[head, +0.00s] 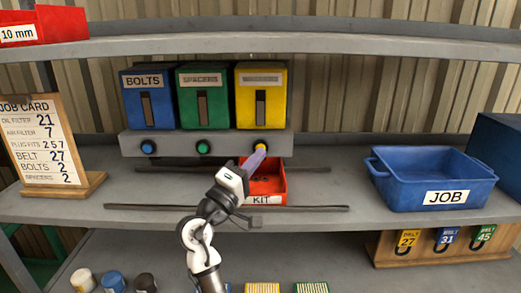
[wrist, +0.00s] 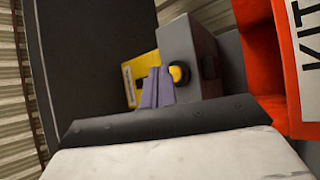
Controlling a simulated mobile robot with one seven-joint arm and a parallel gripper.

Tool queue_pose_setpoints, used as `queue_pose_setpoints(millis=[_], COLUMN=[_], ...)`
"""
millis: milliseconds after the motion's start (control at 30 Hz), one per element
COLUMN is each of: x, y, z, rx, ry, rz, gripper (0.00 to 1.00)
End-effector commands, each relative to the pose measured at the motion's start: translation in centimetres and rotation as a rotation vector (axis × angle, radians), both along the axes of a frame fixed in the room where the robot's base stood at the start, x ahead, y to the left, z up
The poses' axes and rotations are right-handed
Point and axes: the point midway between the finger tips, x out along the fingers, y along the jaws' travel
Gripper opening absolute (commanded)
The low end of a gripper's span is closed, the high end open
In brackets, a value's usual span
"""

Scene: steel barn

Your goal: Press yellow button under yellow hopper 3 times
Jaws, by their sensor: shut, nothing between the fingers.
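The yellow hopper (head: 276,108) stands rightmost of three on the grey dispenser in the head view; its label is too blurred to read. The yellow button (head: 260,144) is on the dispenser front below it. My gripper (head: 261,150) is shut and empty, its fingertips at the button and overlapping its lower part. In the wrist view, the purple fingers (wrist: 157,82) point at the button (wrist: 176,75), which shows a dark rim just right of the tips. The yellow hopper (wrist: 147,62) shows behind. I cannot tell whether the tips touch the button or whether it is pressed in.
A red KIT bin (head: 280,187) with small dark parts sits below the button, close under my gripper. Blue (head: 148,148) and green (head: 203,147) buttons are to the left. A blue JOB bin (head: 432,180) stands right; a job card (head: 38,140) stands left.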

Motion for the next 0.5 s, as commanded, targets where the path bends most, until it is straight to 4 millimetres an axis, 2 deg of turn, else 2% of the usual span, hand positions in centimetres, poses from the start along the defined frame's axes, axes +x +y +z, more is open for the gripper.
queue_pose_setpoints(millis=[367,500], x=[-0.4,-1.4], y=[0.0,0.0], z=[0.0,0.0], rx=[0.0,0.001], ry=[0.0,-0.001], rz=[0.0,0.0], gripper=[0.0,0.0])
